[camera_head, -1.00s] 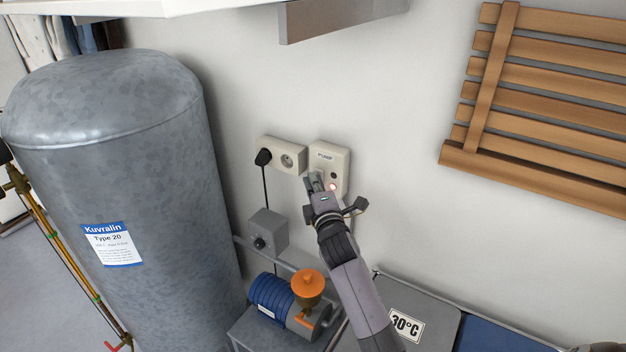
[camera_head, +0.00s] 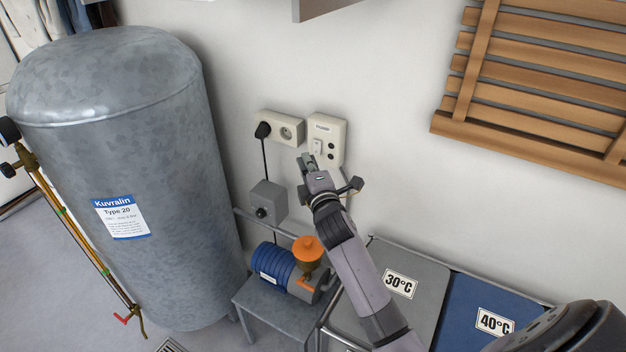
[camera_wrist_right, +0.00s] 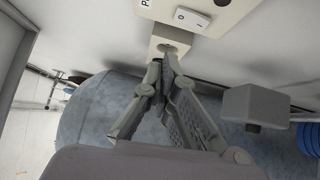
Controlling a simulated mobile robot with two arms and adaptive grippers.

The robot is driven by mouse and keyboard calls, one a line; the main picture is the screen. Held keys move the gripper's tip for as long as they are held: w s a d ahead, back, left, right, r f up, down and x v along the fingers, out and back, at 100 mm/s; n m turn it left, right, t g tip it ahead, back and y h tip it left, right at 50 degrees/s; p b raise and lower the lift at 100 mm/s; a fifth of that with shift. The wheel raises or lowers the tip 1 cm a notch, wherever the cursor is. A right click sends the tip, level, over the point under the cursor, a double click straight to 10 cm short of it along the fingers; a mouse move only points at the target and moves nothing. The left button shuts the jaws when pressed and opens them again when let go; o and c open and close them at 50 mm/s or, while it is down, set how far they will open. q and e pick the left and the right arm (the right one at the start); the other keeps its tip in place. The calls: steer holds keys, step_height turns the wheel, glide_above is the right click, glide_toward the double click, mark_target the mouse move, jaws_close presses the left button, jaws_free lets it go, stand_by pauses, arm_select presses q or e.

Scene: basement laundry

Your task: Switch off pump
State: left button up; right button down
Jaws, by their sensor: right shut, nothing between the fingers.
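The pump switch box (camera_head: 326,130) is a cream wall box with a label reading PUMP, a white rocker switch (camera_head: 318,147) and two small dark round spots beside it. No red light shows on it now. The rocker, marked with O and I, also shows in the right wrist view (camera_wrist_right: 192,18). My right gripper (camera_head: 307,161) is shut and empty, just below and left of the rocker, apart from it. In the right wrist view its fingertips (camera_wrist_right: 168,54) meet below the switch box. The blue pump (camera_head: 272,264) with an orange cap stands below. My left gripper is out of view.
A double socket (camera_head: 279,128) with a black plug is left of the switch box. A grey control box (camera_head: 268,202) hangs below it. A large grey tank (camera_head: 120,180) stands left. Grey and blue lids (camera_head: 425,285) lie right; a wooden rack (camera_head: 540,70) is above.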

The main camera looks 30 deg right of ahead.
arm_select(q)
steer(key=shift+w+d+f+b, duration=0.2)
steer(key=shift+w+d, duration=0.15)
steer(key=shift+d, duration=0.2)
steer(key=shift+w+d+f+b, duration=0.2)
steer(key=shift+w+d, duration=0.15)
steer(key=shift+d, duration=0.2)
arm_select(e)
steer(key=v, duration=0.7)
steer(key=shift+r, duration=0.3)
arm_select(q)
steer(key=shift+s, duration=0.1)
arm_select(e)
steer(key=shift+d, duration=0.2)
